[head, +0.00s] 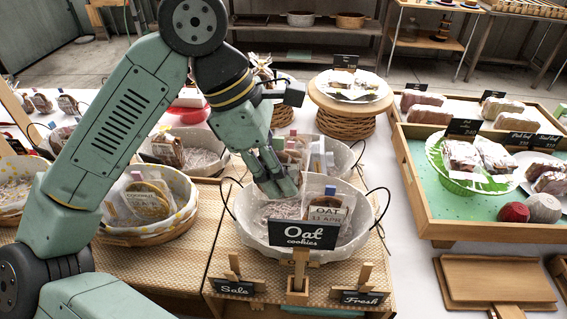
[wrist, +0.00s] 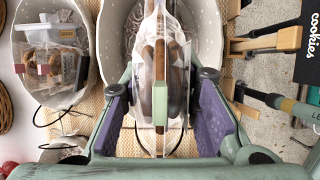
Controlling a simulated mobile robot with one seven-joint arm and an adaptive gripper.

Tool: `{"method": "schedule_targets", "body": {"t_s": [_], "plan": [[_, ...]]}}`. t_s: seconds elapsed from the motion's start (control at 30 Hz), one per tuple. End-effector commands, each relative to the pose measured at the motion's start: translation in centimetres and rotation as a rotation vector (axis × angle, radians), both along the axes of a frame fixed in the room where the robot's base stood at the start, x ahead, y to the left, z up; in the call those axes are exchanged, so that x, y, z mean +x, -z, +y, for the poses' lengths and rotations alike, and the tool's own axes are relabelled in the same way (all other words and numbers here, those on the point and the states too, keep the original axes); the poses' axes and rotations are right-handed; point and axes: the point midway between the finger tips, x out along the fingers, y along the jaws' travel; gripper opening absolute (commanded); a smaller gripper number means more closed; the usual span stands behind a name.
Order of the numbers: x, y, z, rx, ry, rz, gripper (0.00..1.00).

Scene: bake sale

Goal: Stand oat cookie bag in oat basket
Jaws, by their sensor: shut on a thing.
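The oat cookie bag (head: 327,207) is clear with a white label reading OAT 11 APR. It stands roughly upright within the rim of the oat basket (head: 262,238), a white-lined round basket behind the black Oat cookies sign (head: 302,234). My gripper (head: 283,186) reaches in from the upper left and is shut on the bag's left side. In the wrist view, the bag (wrist: 160,50) is seen edge-on between the fingers of my gripper (wrist: 163,98), over the oat basket's pale lining (wrist: 205,25). Whether the bag touches the basket floor cannot be told.
Another lined basket (head: 345,157) with bags stands just behind. A cookie basket (head: 150,232) stands to the left. Small Sale (head: 234,287) and Fresh (head: 362,297) signs stand in front. A wooden tray (head: 432,222) is at right, with bare white cloth between.

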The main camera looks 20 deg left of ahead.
Motion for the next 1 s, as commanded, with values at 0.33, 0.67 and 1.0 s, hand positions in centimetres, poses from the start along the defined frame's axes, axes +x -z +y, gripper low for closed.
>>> {"method": "schedule_targets", "body": {"t_s": [0.33,0.67,1.0], "plan": [[0.0,2.4,0.0,0.001,-0.001,0.001,0.15],[0.0,6.3,0.0,-0.001,0.000,0.000,0.15],[0.0,7.9,0.0,0.001,0.000,-0.001,0.15]]}}
